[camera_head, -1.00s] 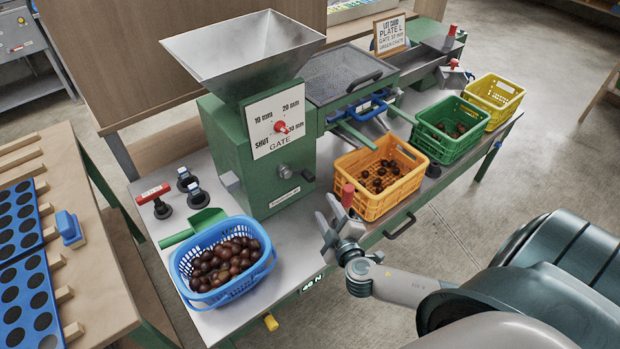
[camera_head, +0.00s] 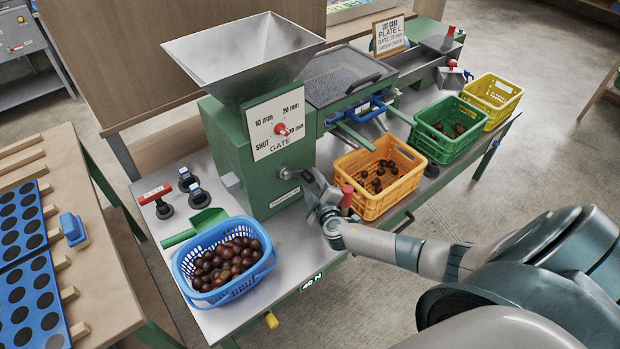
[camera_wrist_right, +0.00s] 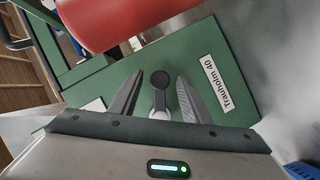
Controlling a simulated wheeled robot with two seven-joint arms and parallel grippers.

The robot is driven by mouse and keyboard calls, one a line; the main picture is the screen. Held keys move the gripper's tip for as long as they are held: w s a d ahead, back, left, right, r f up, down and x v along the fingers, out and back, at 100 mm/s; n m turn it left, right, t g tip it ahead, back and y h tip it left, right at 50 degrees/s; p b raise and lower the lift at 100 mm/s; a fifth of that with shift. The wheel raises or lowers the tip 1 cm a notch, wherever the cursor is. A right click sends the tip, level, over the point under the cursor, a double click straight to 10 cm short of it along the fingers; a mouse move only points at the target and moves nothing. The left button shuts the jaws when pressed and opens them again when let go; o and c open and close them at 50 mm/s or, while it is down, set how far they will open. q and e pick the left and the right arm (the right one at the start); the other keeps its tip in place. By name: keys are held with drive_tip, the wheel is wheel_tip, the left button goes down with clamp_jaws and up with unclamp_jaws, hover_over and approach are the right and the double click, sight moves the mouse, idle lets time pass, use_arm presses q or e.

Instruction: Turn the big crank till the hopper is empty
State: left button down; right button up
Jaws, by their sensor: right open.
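The steel hopper (camera_head: 245,50) stands on the green machine (camera_head: 240,145); no chestnuts show on its visible inner walls, and its bottom is hard to see. The red gate knob (camera_head: 282,129) is on the white scale plate. A red grip (camera_head: 347,198), seemingly the big crank's, stands in front of the orange crate; it looms large in the right wrist view (camera_wrist_right: 130,22). My right gripper (camera_head: 318,190) is open at the machine's front, left of the red grip. In the wrist view its fingers (camera_wrist_right: 160,76) flank a dark round-ended part (camera_wrist_right: 160,98); contact is unclear. My left gripper is out of view.
A blue basket (camera_head: 225,290) of chestnuts stands at the bench's near left. Orange (camera_head: 375,205), green (camera_head: 445,152) and yellow (camera_head: 497,100) crates line the right side. A green scoop (camera_head: 190,232) and several small tools lie left of the machine.

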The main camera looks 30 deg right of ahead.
drive_tip(key=shift+x, duration=0.95)
clamp_jaws()
drive_tip(key=shift+a+f, duration=0.1)
drive_tip(key=shift+f, duration=0.05)
